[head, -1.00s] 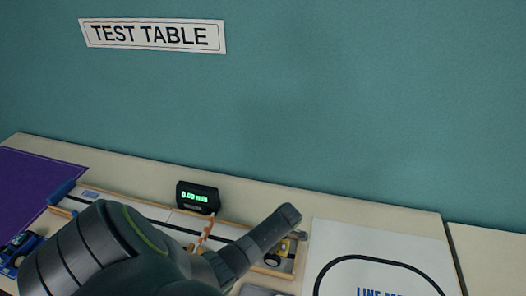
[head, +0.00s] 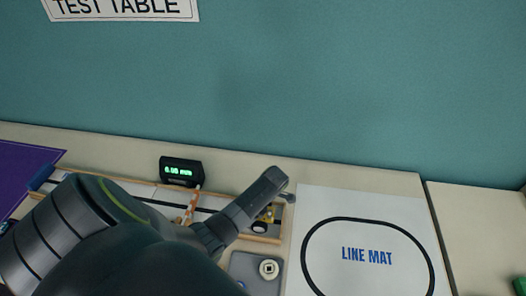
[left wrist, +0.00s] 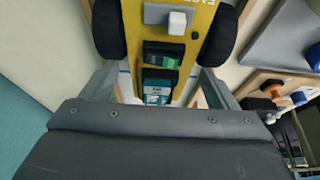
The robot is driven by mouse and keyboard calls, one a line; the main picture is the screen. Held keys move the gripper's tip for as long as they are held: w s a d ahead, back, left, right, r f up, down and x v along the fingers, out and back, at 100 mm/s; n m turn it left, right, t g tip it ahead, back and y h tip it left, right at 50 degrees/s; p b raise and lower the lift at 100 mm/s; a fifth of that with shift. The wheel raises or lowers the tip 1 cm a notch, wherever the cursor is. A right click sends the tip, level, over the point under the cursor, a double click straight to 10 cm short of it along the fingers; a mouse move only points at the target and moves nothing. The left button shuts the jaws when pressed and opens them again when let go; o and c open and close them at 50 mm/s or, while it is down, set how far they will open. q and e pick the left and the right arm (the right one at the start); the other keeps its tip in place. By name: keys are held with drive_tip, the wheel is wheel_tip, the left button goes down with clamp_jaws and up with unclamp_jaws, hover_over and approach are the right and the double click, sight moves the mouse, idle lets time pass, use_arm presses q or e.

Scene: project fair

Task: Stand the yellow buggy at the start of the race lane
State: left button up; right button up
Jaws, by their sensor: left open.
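The yellow buggy (head: 268,212) with black wheels is at the right end of the race lane (head: 150,191), a white strip with a black line inside a wooden frame. My left arm hides part of it in the head view. In the left wrist view the buggy (left wrist: 184,55) fills the upper middle, with a green label and a pale block on top. My left gripper (left wrist: 160,78) is open, with a finger on each side of the buggy's near end. I cannot tell whether the fingers touch it. My right gripper is not in view.
A speed display (head: 181,172) stands behind the lane, near an orange-and-white striped post (head: 191,205). A blue block (head: 40,178) is at the lane's left end. A grey tray (head: 242,263) holds a pale round part. The line mat (head: 365,205) lies right; a purple mat (head: 25,170) lies left.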

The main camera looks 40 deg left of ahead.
use_arm(q)
drive_tip(key=p+v, duration=0.3)
drive_tip(key=v, duration=1.2)
drive_tip(key=shift+d+r, duration=0.1)
drive_tip(key=shift+d, duration=0.05)
